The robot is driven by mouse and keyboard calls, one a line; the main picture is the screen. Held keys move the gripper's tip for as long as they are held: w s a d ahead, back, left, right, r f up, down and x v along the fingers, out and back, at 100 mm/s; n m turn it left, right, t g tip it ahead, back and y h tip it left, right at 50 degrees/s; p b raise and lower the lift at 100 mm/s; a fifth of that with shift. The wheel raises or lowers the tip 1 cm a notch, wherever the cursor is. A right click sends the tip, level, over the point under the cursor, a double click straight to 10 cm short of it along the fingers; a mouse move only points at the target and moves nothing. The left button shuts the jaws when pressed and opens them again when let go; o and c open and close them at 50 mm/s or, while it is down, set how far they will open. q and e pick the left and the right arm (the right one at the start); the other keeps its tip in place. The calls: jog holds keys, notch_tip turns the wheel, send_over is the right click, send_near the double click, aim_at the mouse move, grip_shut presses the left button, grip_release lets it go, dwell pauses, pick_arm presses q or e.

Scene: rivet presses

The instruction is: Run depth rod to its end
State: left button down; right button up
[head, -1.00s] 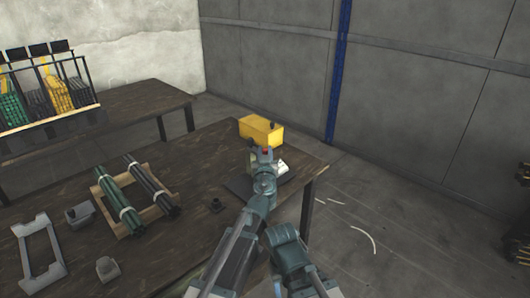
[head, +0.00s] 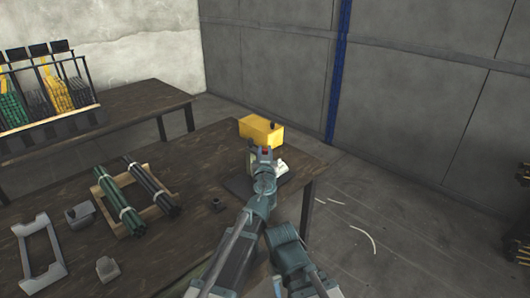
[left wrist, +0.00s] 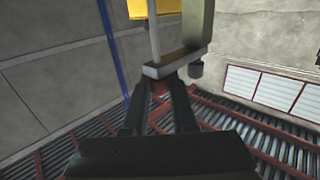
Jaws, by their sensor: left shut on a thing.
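The press with a yellow housing (head: 260,130) stands on the far right corner of the brown table. My left gripper (head: 265,156) is at the front of the press, shut on a small red knob (left wrist: 160,88). In the left wrist view its two fingers (left wrist: 160,96) close in on the knob from both sides. A pale upright rod (left wrist: 155,38) and a grey crossbar (left wrist: 176,62) show just beyond the fingers. I cannot tell whether the knob belongs to that rod. My arm hides much of the press. My right gripper is not visible.
On the table (head: 185,240) lie a wooden rack (head: 104,206) with bundled green and dark rods, a grey frame (head: 25,262), grey blocks (head: 107,268) and a small dark part (head: 217,204). A second table (head: 150,99) with rod bins stands behind at left.

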aim_at(265, 150)
pick_arm(q)
jog(key=shift+r+p, duration=1.65)
jog(key=shift+f, duration=0.1)
jog(key=c, duration=0.7)
grip_release()
